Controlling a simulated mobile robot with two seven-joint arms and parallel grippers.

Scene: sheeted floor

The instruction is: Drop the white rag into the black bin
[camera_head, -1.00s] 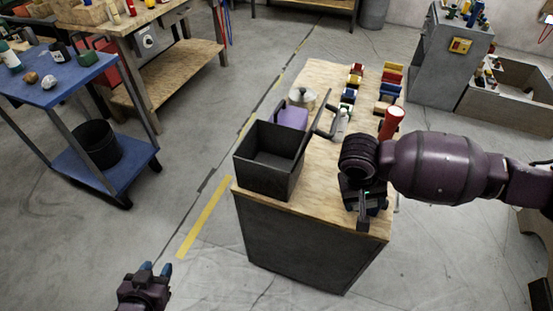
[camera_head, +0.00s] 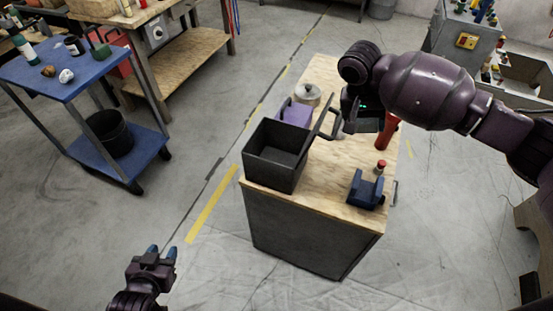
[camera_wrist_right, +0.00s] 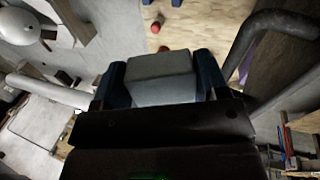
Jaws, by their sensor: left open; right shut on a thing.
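A small crumpled white lump (camera_head: 66,76), which looks like the white rag, lies on the top of the blue cart. A black round bin (camera_head: 110,133) stands on the cart's lower shelf. My left gripper (camera_head: 162,250) is open and empty, low at the front, well apart from the cart. My right gripper (camera_head: 362,115) is over the wooden-topped bench, and its fingers are mostly hidden in the head view. In the right wrist view, its blue fingers (camera_wrist_right: 161,70) are shut on a pale grey block-like thing (camera_wrist_right: 160,82).
An open black box (camera_head: 276,158) with a handle stands on the bench top (camera_head: 325,190), beside a purple thing (camera_head: 294,112). A blue vise-like block (camera_head: 366,188) and a red-capped item (camera_head: 380,167) are at the bench's right. Floor between cart and bench is clear.

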